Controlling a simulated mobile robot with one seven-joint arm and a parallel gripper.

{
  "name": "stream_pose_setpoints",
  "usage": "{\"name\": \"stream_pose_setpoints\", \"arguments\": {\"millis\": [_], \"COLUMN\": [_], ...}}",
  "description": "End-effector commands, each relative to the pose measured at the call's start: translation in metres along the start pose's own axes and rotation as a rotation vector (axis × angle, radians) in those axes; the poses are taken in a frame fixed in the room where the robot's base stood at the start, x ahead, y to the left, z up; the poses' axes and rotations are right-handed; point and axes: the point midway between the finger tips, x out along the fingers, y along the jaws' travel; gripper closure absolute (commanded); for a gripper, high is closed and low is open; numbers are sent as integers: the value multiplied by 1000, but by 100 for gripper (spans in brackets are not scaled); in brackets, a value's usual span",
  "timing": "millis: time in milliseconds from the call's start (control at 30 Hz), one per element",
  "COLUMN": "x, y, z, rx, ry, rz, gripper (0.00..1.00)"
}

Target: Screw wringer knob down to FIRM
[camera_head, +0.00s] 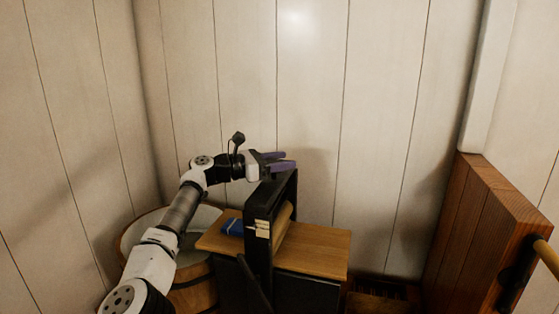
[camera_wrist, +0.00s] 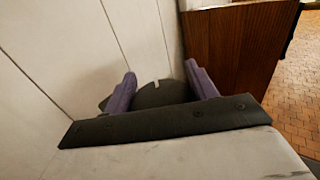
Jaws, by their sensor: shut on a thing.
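The wringer (camera_head: 262,260) is a black upright frame with a wooden roller (camera_head: 284,222), standing on a wooden board. Small pale labels (camera_head: 262,228) show on its near post, too small to read. My gripper (camera_head: 279,160) is at the top of the frame, with purple fingers pointing right. In the wrist view my gripper (camera_wrist: 160,88) has one finger on each side of a dark round knob (camera_wrist: 162,96) and is shut on it. A short pale mark (camera_wrist: 156,84) shows on the knob's far edge. In the head view the gripper hides the knob.
A blue object (camera_head: 233,227) lies on the wooden board (camera_head: 318,245) left of the frame. A round wooden tub (camera_head: 193,292) stands left, under my arm. Panelled walls stand close behind. A wooden cabinet (camera_head: 480,235) with a rail is at right.

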Motion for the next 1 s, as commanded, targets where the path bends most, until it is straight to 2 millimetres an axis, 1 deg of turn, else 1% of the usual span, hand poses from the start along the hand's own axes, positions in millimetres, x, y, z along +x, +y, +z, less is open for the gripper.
{"name": "stream_pose_setpoints", "arguments": {"millis": [33, 400, 1000], "x": [1, 1, 1], "y": [1, -2, -5], "z": [4, 4, 4], "rx": [-4, -2, 1], "ry": [-4, -2, -2], "rz": [-20, -143, -252], "gripper": [66, 65, 65]}}
